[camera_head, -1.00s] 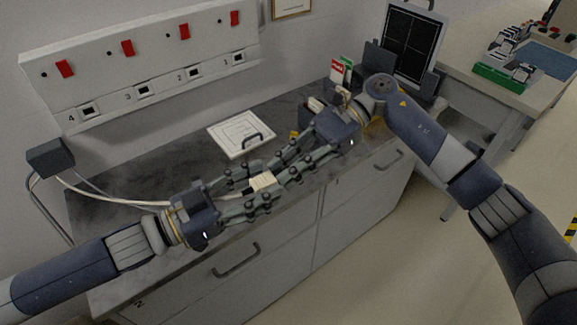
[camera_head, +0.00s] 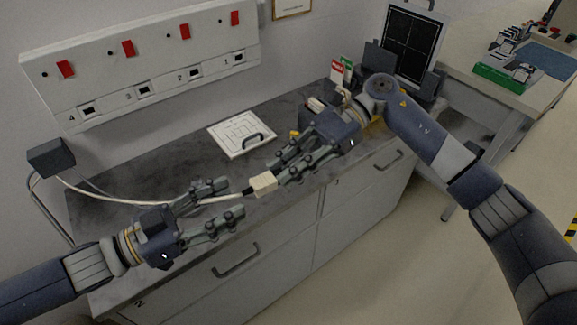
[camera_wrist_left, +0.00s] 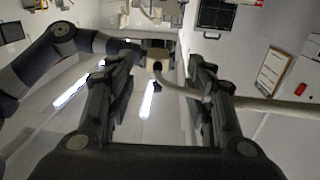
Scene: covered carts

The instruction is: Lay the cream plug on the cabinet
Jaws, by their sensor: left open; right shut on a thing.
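The cream plug (camera_head: 263,183) is held in the air over the cabinet's front edge, with its cable running left from its dark end. My right gripper (camera_head: 281,176) is shut on the plug from the right. My left gripper (camera_head: 236,200) is open and empty, to the left of the plug and apart from it. In the left wrist view the plug (camera_wrist_left: 157,55) shows beyond the open fingers (camera_wrist_left: 158,88), and the cable passes by the right finger. The cabinet (camera_head: 100,185) has a dark marbled top with bare room below the plug's level.
A white square panel with a dark handle (camera_head: 240,134) lies on the cabinet top. A wall strip (camera_head: 140,65) with red switches and numbered sockets hangs behind. A black box (camera_head: 50,157) sits at the left with the cable. Small boxes and a dark screen (camera_head: 412,42) stand at the right.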

